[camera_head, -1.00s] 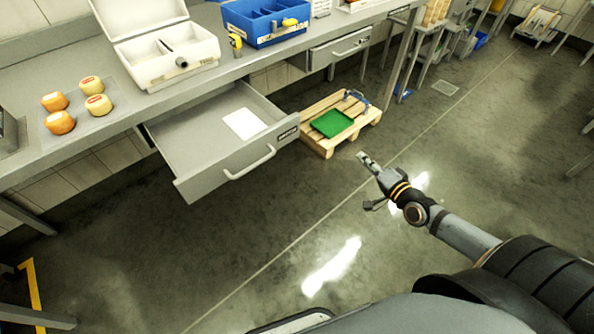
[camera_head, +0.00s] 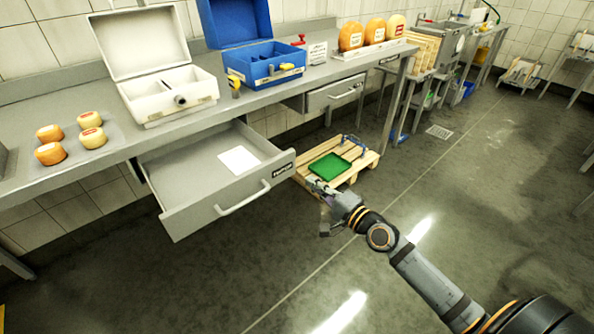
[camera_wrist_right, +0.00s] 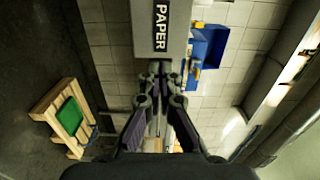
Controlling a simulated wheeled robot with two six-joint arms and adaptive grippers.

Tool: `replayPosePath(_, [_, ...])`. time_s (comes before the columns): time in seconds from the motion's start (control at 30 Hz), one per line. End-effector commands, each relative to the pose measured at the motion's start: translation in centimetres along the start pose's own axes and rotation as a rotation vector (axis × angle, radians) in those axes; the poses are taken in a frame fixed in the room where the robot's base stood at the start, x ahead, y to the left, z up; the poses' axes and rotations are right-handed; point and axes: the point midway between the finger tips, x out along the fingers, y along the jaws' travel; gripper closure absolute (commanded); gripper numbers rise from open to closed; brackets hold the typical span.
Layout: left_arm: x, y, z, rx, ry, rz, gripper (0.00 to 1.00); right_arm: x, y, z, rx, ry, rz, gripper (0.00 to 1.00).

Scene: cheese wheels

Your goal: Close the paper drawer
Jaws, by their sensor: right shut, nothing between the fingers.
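The paper drawer (camera_head: 227,192) stands pulled out from under the bench in the head view, with a white sheet (camera_head: 239,160) lying inside. Its bar handle (camera_head: 243,199) is on the front panel. In the right wrist view the drawer front (camera_wrist_right: 161,30) shows a PAPER label at the top. My right gripper (camera_head: 318,186) is shut and empty, just right of the drawer front's right end in the head view. In the wrist view its fingertips (camera_wrist_right: 160,68) point toward the labelled front; I cannot tell whether they touch it. My left gripper is not in view.
A wooden pallet (camera_head: 362,167) with a green tray (camera_head: 329,166) lies on the floor beyond the gripper. The bench (camera_head: 60,172) carries cheeses, a white case (camera_head: 170,97) and a blue box (camera_head: 262,68). A second drawer (camera_head: 335,95) is further right. The floor in front is clear.

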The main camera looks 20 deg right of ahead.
Motion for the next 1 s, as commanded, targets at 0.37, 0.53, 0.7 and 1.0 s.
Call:
replayPosePath(0.37, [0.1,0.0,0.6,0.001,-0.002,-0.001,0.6,6.5,0.0,0.1,0.003,-0.001,0.0,1.0])
replayPosePath(0.53, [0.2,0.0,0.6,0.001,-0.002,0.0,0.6,7.3,0.0,0.1,0.0,-0.002,0.001,1.0])
replayPosePath(0.7, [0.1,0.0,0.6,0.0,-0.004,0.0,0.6,7.4,0.0,0.1,0.0,-0.002,0.002,1.0])
replayPosePath(1.0, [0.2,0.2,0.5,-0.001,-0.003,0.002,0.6,7.9,0.0,0.1,0.001,-0.001,0.0,1.0])
